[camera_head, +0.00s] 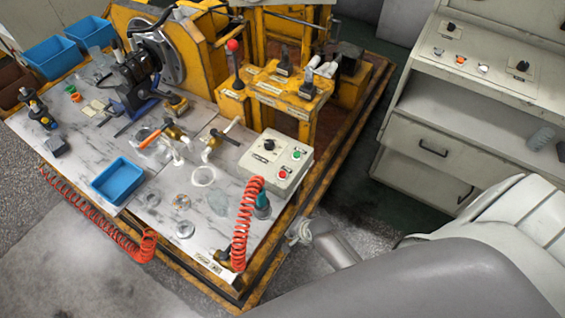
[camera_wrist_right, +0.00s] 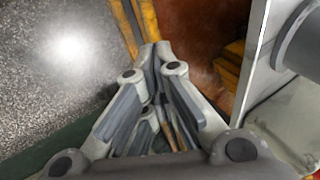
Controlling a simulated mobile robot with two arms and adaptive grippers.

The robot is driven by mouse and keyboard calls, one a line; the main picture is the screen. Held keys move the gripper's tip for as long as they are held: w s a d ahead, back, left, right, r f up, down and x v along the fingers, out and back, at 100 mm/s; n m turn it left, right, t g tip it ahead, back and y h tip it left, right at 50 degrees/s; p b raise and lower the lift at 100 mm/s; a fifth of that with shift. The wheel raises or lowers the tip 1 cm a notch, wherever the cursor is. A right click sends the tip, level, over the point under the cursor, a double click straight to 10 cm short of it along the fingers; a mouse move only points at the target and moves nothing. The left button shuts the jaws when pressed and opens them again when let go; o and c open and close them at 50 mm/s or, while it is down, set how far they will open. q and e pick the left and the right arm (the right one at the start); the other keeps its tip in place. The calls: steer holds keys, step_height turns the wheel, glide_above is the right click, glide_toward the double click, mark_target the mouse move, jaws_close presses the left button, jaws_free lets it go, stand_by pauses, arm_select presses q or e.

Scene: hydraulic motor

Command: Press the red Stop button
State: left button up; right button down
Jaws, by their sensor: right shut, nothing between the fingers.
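The red Stop button (camera_head: 282,175) is on the front part of a light grey control box (camera_head: 262,172). The box also carries a green button (camera_head: 297,154) and a black knob (camera_head: 269,144). It stands at the right edge of the marbled worktop. My right gripper (camera_head: 299,232) is beside the bench edge, below and a little right of the box in the head view, and apart from the button. In the right wrist view its fingers (camera_wrist_right: 155,52) are together and empty; the button does not show there. My left gripper is not in view.
Yellow machinery (camera_head: 275,90) rises behind the box. A grey cabinet (camera_head: 430,150) stands to the right. A blue tray (camera_head: 118,180) lies left on the worktop.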

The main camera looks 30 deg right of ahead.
steer(key=w+d+r+m+t+p, duration=0.1)
steer(key=w+r+m+p, duration=0.3)
steer(key=r, duration=0.5)
steer(key=w+d+r+m+t+p, duration=0.1)
steer(key=w+r+m+p, duration=0.1)
steer(key=w+r, duration=0.5)
arm_select(q)
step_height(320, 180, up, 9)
steer(key=p, duration=0.1)
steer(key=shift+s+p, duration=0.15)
steer(key=shift+p, duration=0.25)
arm_select(e)
step_height(320, 180, up, 10)
steer(key=m+t, duration=0.2)
steer(key=m, duration=0.4)
glide_above(280, 175)
steer(key=shift+f+y, duration=0.1)
steer(key=shift+y, duration=0.3)
steer(key=shift+f, duration=0.1)
step_height(280, 175, down, 7)
steer(key=b, duration=0.8)
steer(key=shift+s+f, duration=0.1)
steer(key=shift+f, duration=0.05)
steer(key=shift+f+b, duration=0.55)
steer(key=shift+f, duration=0.15)
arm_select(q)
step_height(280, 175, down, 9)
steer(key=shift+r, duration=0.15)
arm_select(e)
steer(key=shift+f, duration=0.4)
